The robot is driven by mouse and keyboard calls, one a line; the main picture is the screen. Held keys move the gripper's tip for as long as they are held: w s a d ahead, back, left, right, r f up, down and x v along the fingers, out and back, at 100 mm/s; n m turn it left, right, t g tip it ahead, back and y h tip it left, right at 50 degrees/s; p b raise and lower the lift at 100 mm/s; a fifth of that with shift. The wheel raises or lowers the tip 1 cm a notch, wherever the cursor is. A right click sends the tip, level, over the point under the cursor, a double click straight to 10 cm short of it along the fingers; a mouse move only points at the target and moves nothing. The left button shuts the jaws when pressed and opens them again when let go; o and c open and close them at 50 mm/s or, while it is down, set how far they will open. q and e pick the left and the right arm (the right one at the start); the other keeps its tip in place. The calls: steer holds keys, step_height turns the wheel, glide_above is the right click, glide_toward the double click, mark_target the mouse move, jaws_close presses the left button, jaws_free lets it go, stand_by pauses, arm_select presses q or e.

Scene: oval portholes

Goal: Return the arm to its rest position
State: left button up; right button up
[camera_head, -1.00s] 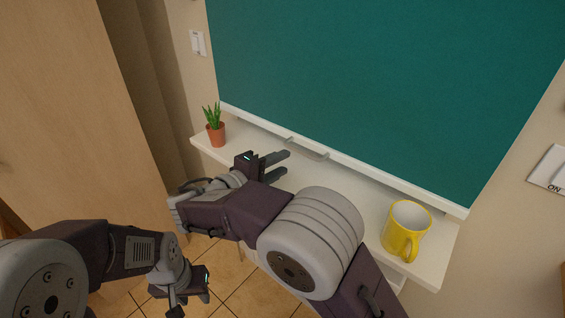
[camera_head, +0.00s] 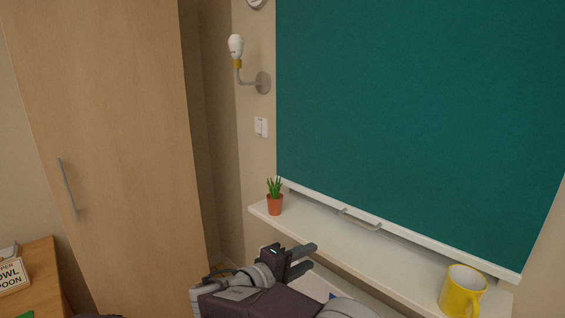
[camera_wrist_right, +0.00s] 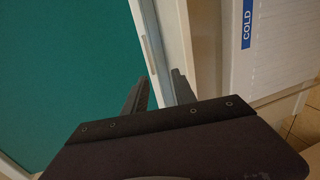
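My right gripper (camera_head: 308,258) is near the bottom middle of the head view, in front of the white shelf. Its two dark fingers point right and stand apart, with nothing between them. The right wrist view also shows the spread fingers (camera_wrist_right: 160,92), with the green board on the left and a white panel on the right. Part of my right arm is cut off by the bottom edge of the head view. My left gripper is out of view.
The white shelf (camera_head: 395,260) runs under a green board (camera_head: 420,110) with a grey handle (camera_head: 360,219). A potted plant (camera_head: 275,203) stands at its left end and a yellow mug (camera_head: 458,293) at its right. A wooden cabinet (camera_head: 110,130) stands left. A white panel labelled COLD (camera_wrist_right: 275,45) shows in the wrist view.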

steer(key=d+r+m+g+h+p, duration=0.2)
steer(key=d+r+m+g, duration=0.15)
steer(key=d, duration=0.85)
steer(key=s+d+f+m+g+y+p, duration=0.3)
steer(key=s+d+f+g, duration=0.4)
steer(key=s+d, duration=0.5)
steer(key=s+a+f+m+g+y+p, duration=0.1)
steer(key=s+a+f+m+g+y, duration=0.15)
steer(key=s+f+y, duration=0.55)
steer(key=a+f+t+y, duration=0.2)
steer(key=a+f, duration=0.3)
steer(key=a, duration=0.3)
steer(key=shift+a+t, duration=0.3)
steer(key=shift+t, duration=0.4)
